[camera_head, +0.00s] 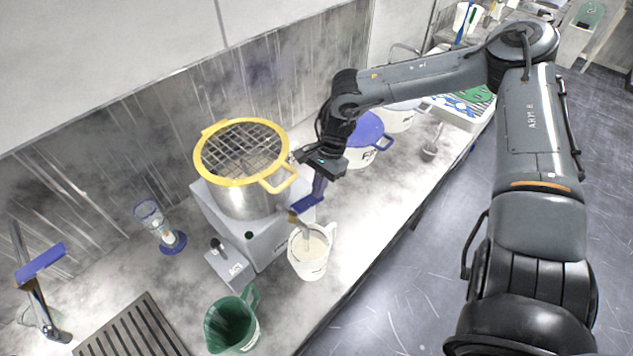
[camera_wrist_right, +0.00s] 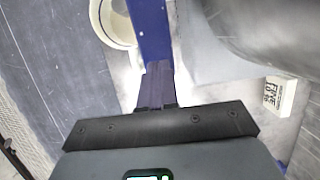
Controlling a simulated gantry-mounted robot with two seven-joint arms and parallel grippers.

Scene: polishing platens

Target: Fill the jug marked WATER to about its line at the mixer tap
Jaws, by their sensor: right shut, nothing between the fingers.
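A white jug (camera_head: 309,253) stands upright near the counter's front edge, with pale contents; its marking is too small to read. A green jug (camera_head: 231,325) stands nearer, open at the top, and I see no readable word on it. My right gripper (camera_head: 318,189) is shut just above and behind the white jug, apart from its handle. Its fingertips (camera_wrist_right: 155,72) are by a blue bar (camera_wrist_right: 150,28), which in the head view is above the jug's rim. A metal fitting with a blue bar (camera_head: 40,262) stands far left; I cannot tell whether it is the mixer tap.
A steel pot with a yellow rim (camera_head: 240,152) stands on a grey machine (camera_head: 226,266) behind the white jug. A slotted grate (camera_head: 127,327) lies at lower left. A clear cylinder with a blue base (camera_head: 172,243) stands near the wall. A blue-lidded bucket (camera_head: 366,130) stands behind my right gripper.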

